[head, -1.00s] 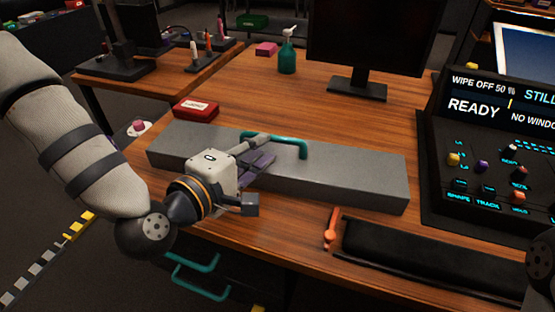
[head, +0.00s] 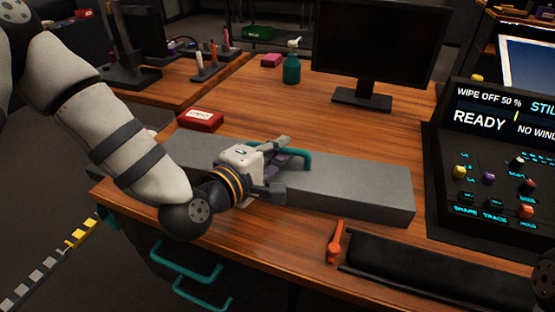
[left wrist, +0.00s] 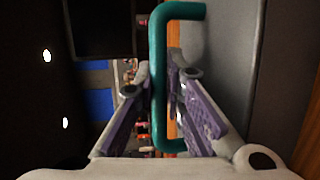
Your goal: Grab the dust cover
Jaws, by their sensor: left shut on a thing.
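The dust cover (head: 350,186) is a long, low grey box with a teal bar handle (head: 306,158) on top. It lies across the wooden desk in the head view. My left gripper (head: 281,162) is at the handle, its purple-padded fingers shut on the bar. In the left wrist view the teal handle (left wrist: 158,75) runs upright between the two fingers (left wrist: 160,92), with the grey cover top (left wrist: 226,60) to the right. Part of the handle is hidden behind the gripper in the head view. My right gripper is not in view.
A console (head: 490,190) stands at the right. A black wrist rest (head: 430,265) and an orange lever (head: 335,240) lie in front of the cover. A red box (head: 200,119), a monitor (head: 375,45) and a green spray bottle (head: 291,68) stand behind. Bare desk lies between.

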